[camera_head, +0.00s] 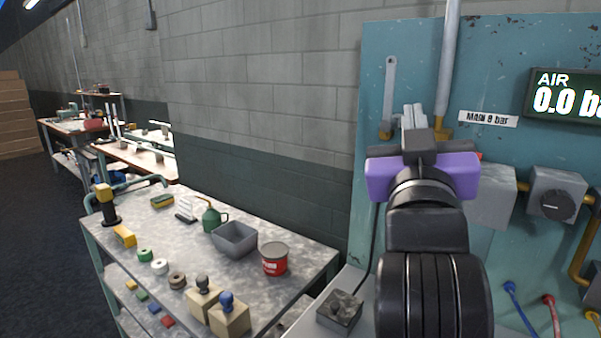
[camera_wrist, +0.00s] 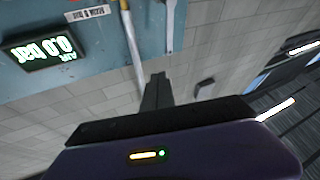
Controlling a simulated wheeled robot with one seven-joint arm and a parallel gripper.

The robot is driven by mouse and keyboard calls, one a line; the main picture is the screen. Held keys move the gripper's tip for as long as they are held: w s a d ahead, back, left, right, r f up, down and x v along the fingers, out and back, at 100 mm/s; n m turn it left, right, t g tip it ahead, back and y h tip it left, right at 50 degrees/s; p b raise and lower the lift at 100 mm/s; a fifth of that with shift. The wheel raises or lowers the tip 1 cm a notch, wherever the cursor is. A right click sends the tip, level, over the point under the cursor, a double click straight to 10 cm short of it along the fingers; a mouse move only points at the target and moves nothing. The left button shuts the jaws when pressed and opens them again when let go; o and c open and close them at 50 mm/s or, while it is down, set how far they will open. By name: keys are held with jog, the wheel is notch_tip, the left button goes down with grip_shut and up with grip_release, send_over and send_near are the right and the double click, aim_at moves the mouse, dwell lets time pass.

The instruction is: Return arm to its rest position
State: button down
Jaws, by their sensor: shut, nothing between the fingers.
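My gripper (camera_head: 414,117) is raised in front of the teal panel (camera_head: 405,60) at the right of the head view. Its fingers are together and point up, with nothing between them. Its purple body and my dark arm below it hide part of the panel. In the wrist view my gripper (camera_wrist: 157,82) shows its dark fingers close together, pointing at the wall and panel, which appear upside down. No object touches the fingers in either view.
A workbench (camera_head: 312,250) on the left holds a grey bin (camera_head: 235,239), a red tin (camera_head: 275,259), a green oil can (camera_head: 212,219) and stamps. A vertical pipe (camera_head: 446,60) and an air display (camera_head: 570,95) are on the panel. A grey box (camera_head: 340,311) sits below left of my arm.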

jog(key=s+a+f+n+y, duration=0.1)
jog(key=s+f+n+y, duration=0.4)
jog(key=f, duration=0.7)
jog(key=s+a+f+y, duration=0.1)
jog(key=s+f+y, duration=0.35)
jog(key=f, duration=0.75)
jog(key=s+d+f+m+g+h, duration=0.1)
jog(key=s+d+f+g, duration=0.1)
jog(key=s+f, duration=0.4)
jog(key=s+d+f+m+g+h, duration=0.1)
jog(key=s+f, duration=0.6)
jog(key=s, duration=0.8)
jog(key=s+d+f+m+g+h, duration=0.1)
jog(key=s+d+f+m+g, duration=0.1)
jog(key=s+f, duration=0.5)
jog(key=s+d+g, duration=0.1)
jog(key=s+g, duration=0.1)
jog(key=s, duration=0.2)
jog(key=shift+d+h, duration=0.3)
jog(key=shift+h, duration=0.05)
jog(key=shift+s+d, duration=0.1)
